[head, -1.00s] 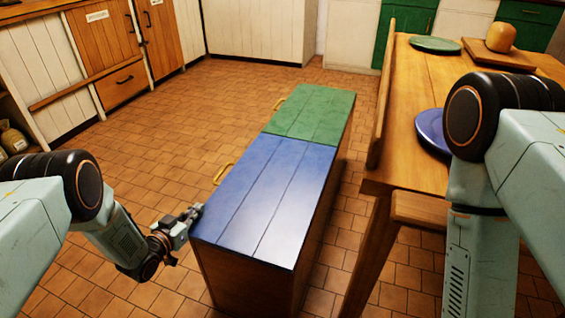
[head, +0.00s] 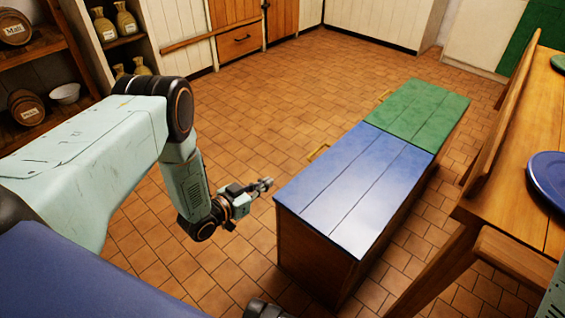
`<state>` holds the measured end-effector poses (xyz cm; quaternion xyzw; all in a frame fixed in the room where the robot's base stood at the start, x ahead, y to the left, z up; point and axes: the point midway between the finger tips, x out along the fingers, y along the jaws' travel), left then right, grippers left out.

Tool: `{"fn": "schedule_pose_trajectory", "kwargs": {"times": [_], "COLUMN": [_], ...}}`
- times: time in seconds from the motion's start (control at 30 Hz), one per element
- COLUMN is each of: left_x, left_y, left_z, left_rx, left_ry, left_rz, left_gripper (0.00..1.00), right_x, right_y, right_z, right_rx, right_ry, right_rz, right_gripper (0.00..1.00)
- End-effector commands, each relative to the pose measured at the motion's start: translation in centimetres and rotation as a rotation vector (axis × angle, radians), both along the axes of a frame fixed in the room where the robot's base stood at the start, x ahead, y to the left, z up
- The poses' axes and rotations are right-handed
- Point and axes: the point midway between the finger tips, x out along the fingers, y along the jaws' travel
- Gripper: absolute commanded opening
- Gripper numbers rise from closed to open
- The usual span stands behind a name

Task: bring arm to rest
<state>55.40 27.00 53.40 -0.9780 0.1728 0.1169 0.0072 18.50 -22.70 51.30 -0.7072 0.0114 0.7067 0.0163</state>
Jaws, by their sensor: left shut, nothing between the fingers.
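My left gripper (head: 266,185) is in the head view, shut and empty. It hangs above the tiled floor, just left of the near corner of a long wooden chest. The chest has a blue lid (head: 352,185) on its near half and a green lid (head: 420,112) on its far half. Both lids look closed. Each has a brass handle on its left edge, one by the blue lid (head: 318,152) and one by the green lid (head: 383,96).
A wooden table (head: 478,212) with a blue plate (head: 550,178) stands at right, a bench seat (head: 520,262) beside it. Shelves at upper left hold jars, a small barrel (head: 26,107) and a white bowl (head: 66,93). The tiled floor (head: 270,95) behind the gripper is clear.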

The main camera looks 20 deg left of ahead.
Motion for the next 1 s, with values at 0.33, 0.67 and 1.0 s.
{"fn": "schedule_pose_trajectory", "kwargs": {"times": [0.33, 0.67, 1.0], "left_x": [-2.2, -20.4, -37.5], "left_y": [1.0, -1.9, -3.9], "left_z": [-3.1, -8.1, 0.9], "left_rx": [0.028, 0.07, 0.19], "left_ry": [0.145, 0.845, 1.346], "left_rz": [0.059, 0.245, 0.324], "left_gripper": [0.0, 0.0, 0.0], "right_x": [0.0, 0.0, 0.0], "right_y": [0.0, 0.0, 0.0], "right_z": [0.0, 1.8, 4.9], "right_rx": [0.0, 0.0, 0.0], "right_ry": [0.0, 0.0, 0.0], "right_rz": [0.0, 0.0, 0.0], "right_gripper": [0.3, 0.3, 0.3]}}
